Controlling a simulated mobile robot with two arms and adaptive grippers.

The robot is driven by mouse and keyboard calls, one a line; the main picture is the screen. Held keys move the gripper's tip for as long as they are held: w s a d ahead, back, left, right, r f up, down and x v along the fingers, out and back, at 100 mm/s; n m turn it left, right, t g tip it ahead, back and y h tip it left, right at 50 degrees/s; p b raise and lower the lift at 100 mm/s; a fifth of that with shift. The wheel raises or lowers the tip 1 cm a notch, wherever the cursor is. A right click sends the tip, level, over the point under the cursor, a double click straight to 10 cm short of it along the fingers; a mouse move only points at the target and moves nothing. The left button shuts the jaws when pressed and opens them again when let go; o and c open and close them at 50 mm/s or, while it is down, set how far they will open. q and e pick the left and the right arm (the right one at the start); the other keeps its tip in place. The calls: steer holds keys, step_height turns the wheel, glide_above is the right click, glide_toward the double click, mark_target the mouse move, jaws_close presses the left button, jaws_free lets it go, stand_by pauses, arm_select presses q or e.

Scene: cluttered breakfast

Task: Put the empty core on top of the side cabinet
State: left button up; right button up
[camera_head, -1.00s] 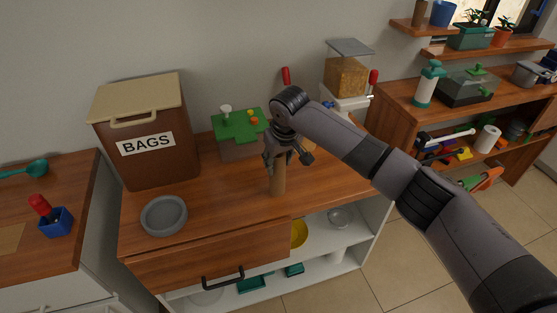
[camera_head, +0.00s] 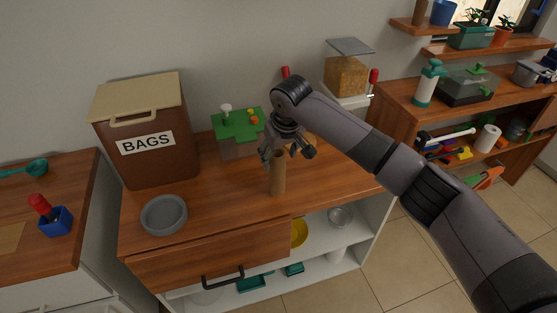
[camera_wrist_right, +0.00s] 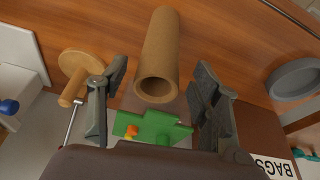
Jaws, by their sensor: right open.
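The empty core (camera_head: 277,174), a brown cardboard tube, stands upright on the wooden top of the side cabinet (camera_head: 226,192), near its front edge. My right gripper (camera_head: 287,152) is open just above and around the core's top end. In the right wrist view, the core (camera_wrist_right: 159,50) shows its hollow open end between the spread fingers of the gripper (camera_wrist_right: 160,82), with a gap on each side. My left gripper is not in view.
A brown BAGS bin (camera_head: 150,150) and a grey bowl (camera_head: 164,214) stand left of the core. A green-topped box (camera_head: 238,130) is behind it. A cereal dispenser (camera_head: 346,75) stands at the back right. The cabinet top between bowl and core is clear.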

steer(key=v, duration=0.9)
steer(key=shift+r, duration=0.25)
steer(key=shift+s, duration=0.2)
steer(key=s+p, duration=0.9)
steer(key=s, duration=0.6)
steer(key=shift+s+a, duration=0.4)
steer(key=shift+a, duration=0.1)
steer(key=shift+f, duration=0.1)
